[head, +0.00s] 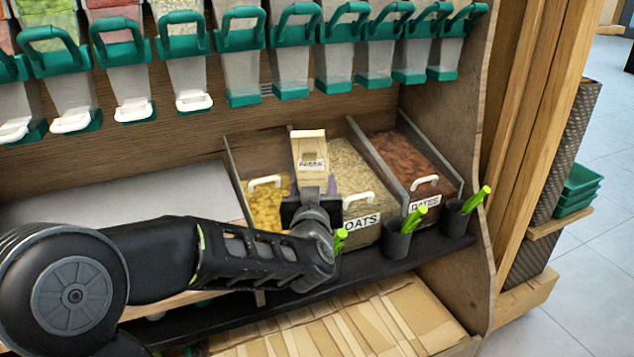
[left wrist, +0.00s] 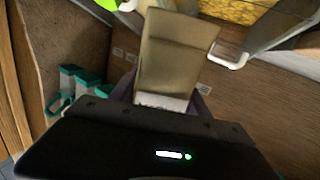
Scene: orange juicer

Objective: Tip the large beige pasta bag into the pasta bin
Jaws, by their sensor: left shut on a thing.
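The beige pasta bag (head: 310,152) has a label on its front and stands roughly upright in the head view. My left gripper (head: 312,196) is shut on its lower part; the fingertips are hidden. In the left wrist view the bag (left wrist: 178,55) rises beyond the gripper (left wrist: 168,108). The pasta bin (head: 258,192), with yellow pasta and a white handle, is just left of and behind the bag and partly hidden by my arm. Yellow pasta (left wrist: 240,10) also shows in the left wrist view. My right gripper is not in view.
The oats bin (head: 352,178) and dates bin (head: 412,165) stand to the right, split by dark dividers. Black cups (head: 398,240) with green-handled scoops line the front ledge. A row of teal-lidded dispensers (head: 240,55) hangs above. A pale flat surface (head: 110,195) lies left.

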